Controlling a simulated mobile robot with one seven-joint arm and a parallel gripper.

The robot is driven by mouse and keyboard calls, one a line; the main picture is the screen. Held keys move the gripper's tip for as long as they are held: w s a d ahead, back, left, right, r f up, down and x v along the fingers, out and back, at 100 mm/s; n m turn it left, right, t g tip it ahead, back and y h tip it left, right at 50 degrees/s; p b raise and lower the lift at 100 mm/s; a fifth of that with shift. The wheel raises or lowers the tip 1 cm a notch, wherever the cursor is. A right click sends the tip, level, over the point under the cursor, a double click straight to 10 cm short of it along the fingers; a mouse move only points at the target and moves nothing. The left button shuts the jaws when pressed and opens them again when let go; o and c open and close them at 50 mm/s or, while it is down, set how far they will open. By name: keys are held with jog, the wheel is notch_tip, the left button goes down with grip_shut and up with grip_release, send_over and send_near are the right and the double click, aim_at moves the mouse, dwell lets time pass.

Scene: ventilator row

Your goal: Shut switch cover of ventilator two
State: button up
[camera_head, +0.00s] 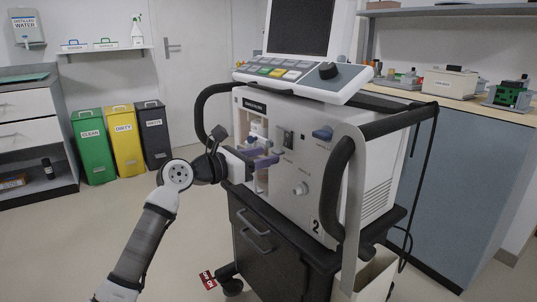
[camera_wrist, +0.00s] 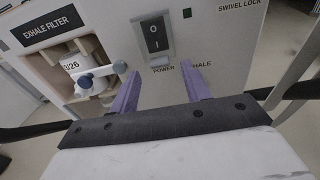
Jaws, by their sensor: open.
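Ventilator two (camera_head: 316,227), a grey cabinet marked with a black 2, stands in the middle of the head view. Its black O/I power switch (camera_wrist: 154,34) is at the top centre of the wrist view, above the POWER label; it is small in the head view (camera_head: 288,138). A pale grey frame surrounds the switch, and its black face shows. I cannot tell the cover clearly from this frame. My gripper (camera_head: 268,156) is at the ventilator's front, below and left of the switch. Its purple fingers, in the wrist view (camera_wrist: 159,74), are apart and empty, below the switch.
The exhale filter bay (camera_wrist: 78,68) with a white filter and blue-tipped lever is left of the switch. A blue knob (camera_head: 322,133) and a round port (camera_head: 300,188) are on the front. A black handle (camera_head: 338,180) runs along the right.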

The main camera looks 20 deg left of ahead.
jog(key=v, duration=1.1)
jog(key=shift+p, duration=0.3)
